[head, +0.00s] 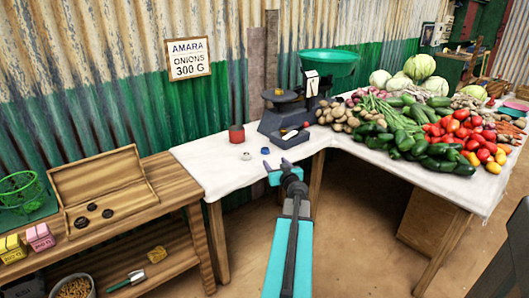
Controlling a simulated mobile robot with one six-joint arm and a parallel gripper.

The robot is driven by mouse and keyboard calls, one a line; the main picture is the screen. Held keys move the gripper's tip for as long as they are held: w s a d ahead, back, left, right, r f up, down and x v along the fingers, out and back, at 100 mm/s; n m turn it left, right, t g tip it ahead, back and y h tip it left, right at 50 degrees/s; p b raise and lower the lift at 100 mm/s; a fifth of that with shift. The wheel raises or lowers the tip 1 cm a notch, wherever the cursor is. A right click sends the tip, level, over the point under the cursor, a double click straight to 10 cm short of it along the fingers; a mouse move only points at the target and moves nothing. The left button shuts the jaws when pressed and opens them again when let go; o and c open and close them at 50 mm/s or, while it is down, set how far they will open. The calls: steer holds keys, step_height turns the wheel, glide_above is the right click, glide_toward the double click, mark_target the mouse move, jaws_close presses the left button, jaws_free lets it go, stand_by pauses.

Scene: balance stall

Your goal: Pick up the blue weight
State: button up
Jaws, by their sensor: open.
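The blue weight (265,150) is a small, low piece standing on the white cloth of the stall table (212,172), close to the front of the scale. My gripper (275,164) is open and empty, near the table's front edge. In the picture its fingertips are just below the blue weight and a little to its right. They look apart from it, but the exact gap and height cannot be told from this one view.
A small silver-grey weight (246,156) and a red canister (237,136) stand to the left. The dark scale (283,120) with its green pan (330,64) stands behind. Vegetables (440,135) crowd the right table. A wooden box (100,190) sits on the left bench.

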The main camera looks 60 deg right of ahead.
steer(key=p, duration=0.1)
glide_toward(267, 151)
steer(key=shift+a+x, duration=0.2)
steer(key=shift+x, duration=1.8)
steer(key=shift+w, duration=0.25)
steer(key=shift+p+x, duration=0.75)
steer(key=shift+x, duration=1.85)
steer(key=shift+s+d+r, duration=0.1)
steer(key=shift+s, duration=0.05)
steer(key=shift+c, duration=0.5)
steer(key=c, duration=1.2)
jaws_close()
steer(key=shift+r, duration=0.2)
